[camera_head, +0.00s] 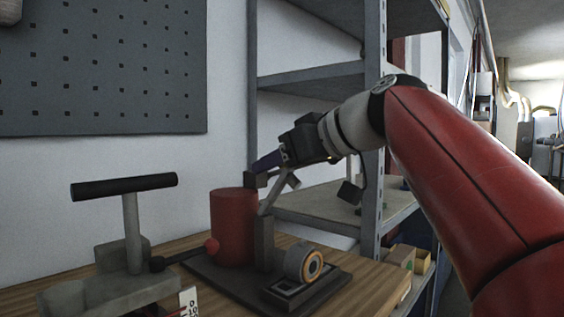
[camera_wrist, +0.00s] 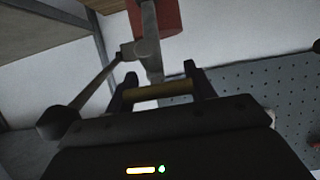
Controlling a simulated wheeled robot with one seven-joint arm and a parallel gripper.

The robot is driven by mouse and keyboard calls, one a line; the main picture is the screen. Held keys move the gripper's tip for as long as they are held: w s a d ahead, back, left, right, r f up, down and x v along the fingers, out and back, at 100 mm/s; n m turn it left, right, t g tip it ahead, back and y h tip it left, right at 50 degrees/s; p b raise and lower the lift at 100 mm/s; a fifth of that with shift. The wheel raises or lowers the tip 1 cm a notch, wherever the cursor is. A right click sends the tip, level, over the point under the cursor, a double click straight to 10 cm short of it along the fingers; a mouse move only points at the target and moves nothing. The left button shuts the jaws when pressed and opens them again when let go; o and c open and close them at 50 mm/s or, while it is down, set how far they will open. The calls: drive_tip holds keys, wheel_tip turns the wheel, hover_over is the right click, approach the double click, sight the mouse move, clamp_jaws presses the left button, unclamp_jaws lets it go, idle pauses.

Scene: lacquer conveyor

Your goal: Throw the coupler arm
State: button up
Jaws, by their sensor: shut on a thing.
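The coupler arm, a pale grey lever (camera_head: 278,194), rises at a tilt from a dark upright post (camera_head: 264,240) beside a red cylinder (camera_head: 233,226). My gripper (camera_head: 262,170) is at the upper end of the lever, just above and right of the cylinder's top. In the wrist view my gripper (camera_wrist: 162,82) has a brownish-yellow bar (camera_wrist: 157,91) between its fingers, and it is shut on the coupler arm's grip. A grey bar (camera_wrist: 150,45) runs beyond the fingers toward the red cylinder (camera_wrist: 168,15). The exact contact is dark and partly hidden.
A dark base plate (camera_head: 222,277) with a ringed roller (camera_head: 304,262) sits on the wooden bench (camera_head: 368,290). A grey stand with a black T-handle (camera_head: 124,186) is at left. A metal shelf (camera_head: 318,76) stands close behind; a grey pegboard (camera_head: 100,70) hangs on the wall.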

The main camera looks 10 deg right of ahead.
drive_tip(key=shift+w+a+f, duration=0.1)
drive_tip(key=shift+f, duration=0.4)
idle(0.3)
drive_tip(key=o, duration=1.4)
drive_tip(key=shift+w+a, duration=0.1)
drive_tip(key=shift+c, duration=0.2)
drive_tip(key=shift+o, duration=0.2)
drive_tip(key=shift+s+d+r, duration=0.2)
drive_tip(key=shift+r, duration=0.1)
drive_tip(key=v, duration=0.7)
drive_tip(key=shift+s+d, duration=0.1)
drive_tip(key=shift+s, duration=0.05)
drive_tip(key=shift+c, duration=0.2)
